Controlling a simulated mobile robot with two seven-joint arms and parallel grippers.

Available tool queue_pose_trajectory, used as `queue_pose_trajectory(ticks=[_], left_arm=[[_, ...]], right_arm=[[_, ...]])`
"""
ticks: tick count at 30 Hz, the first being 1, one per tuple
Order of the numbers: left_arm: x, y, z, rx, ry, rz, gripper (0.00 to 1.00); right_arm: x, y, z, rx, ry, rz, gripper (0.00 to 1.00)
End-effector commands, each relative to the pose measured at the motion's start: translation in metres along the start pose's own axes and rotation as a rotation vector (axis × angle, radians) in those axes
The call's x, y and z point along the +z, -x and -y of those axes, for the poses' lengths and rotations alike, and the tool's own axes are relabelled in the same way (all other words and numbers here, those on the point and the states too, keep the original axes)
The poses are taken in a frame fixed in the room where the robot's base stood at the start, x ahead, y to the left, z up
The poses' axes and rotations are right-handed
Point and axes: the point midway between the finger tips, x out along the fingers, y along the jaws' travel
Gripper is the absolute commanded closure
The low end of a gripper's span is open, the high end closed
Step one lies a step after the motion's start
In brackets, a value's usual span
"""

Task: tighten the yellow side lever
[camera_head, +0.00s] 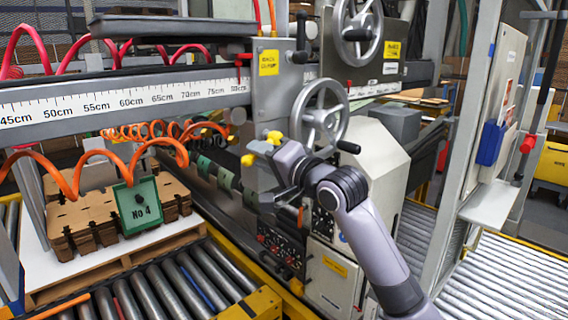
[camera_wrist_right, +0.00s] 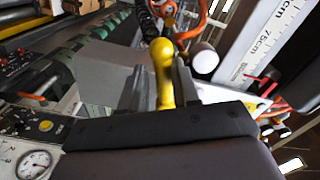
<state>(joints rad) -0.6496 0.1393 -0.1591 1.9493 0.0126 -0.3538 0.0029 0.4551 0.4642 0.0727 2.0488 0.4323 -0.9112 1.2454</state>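The yellow side lever (camera_head: 248,160) is on the grey machine head, left of the lower handwheel in the head view. It also shows in the right wrist view (camera_wrist_right: 162,60), rounded at its end. My right gripper (camera_head: 270,152) reaches it from the right. In the right wrist view, its two grey fingers (camera_wrist_right: 163,85) stand close on both sides of the lever and appear shut on it. The lever's base and part of its stem are hidden by the gripper. My left gripper is not in view.
A lower handwheel (camera_head: 320,118) with a black knob stands close behind my right wrist. A ruled beam (camera_head: 130,98) and orange coiled hoses (camera_head: 95,160) lie to the left. Stacked cardboard (camera_head: 90,222) bears a green "No 4" sign (camera_head: 140,208). Rollers run along the front.

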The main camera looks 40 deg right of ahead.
Motion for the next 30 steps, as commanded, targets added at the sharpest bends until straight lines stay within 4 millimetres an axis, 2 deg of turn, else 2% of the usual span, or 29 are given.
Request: queue_pose_trajectory(ticks=[3,14,30], left_arm=[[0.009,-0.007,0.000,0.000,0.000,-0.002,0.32],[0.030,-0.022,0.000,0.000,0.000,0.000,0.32],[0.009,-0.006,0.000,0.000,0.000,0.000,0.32]], right_arm=[[0.001,0.000,-0.010,0.004,0.099,-0.002,0.71],[-0.001,0.000,-0.020,0.004,0.307,0.000,0.71],[-0.027,0.000,-0.044,0.008,1.024,0.002,0.71]])
